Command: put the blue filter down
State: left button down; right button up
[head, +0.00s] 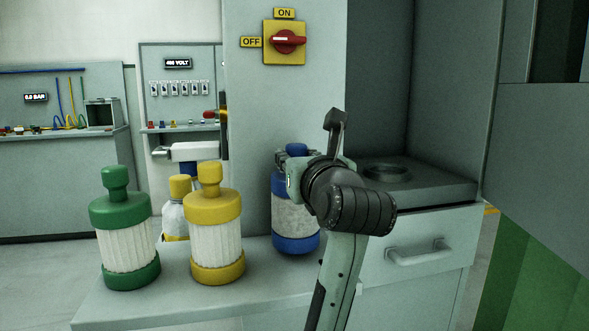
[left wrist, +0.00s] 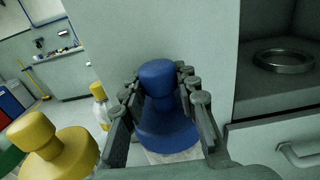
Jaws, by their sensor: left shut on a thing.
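The blue filter (head: 296,242) is upright at the back of the grey counter, against the tall cabinet's front panel. It has a blue knob, a blue base and a pale pleated body. My left gripper (head: 292,158) is closed around its upper part, and the wrist hides its right side. In the left wrist view the fingers stand on both sides of the blue knob and shoulder (left wrist: 160,80). I cannot tell whether the base touches the counter. A round ring seat (head: 385,173) is empty in the open bay to the right. My right gripper is not in view.
A green filter (head: 125,240) and a yellow filter (head: 216,236) stand on the counter (head: 190,310) to the left. A yellow-capped bottle (head: 178,210) is behind them. A drawer with a handle (head: 420,252) is below the bay. A red switch (head: 287,41) is above.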

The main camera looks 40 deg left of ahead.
pick_arm(q)
jog(key=shift+f, duration=0.55)
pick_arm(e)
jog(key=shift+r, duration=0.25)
pick_arm(q)
jog(key=shift+f, duration=0.2)
jog(key=c, duration=1.2)
grip_release()
jog(key=shift+o, duration=0.2)
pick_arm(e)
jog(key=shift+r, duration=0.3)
pick_arm(q)
jog(key=shift+r, duration=0.1)
jog(key=shift+s+d, duration=0.1)
jog(key=shift+d, duration=0.05)
jog(key=v, duration=0.3)
jog(key=shift+b, duration=0.3)
jog(key=b+v, duration=0.1)
jog(key=v, duration=0.7)
jog(key=shift+s+d, duration=0.25)
jog(key=shift+s, duration=0.05)
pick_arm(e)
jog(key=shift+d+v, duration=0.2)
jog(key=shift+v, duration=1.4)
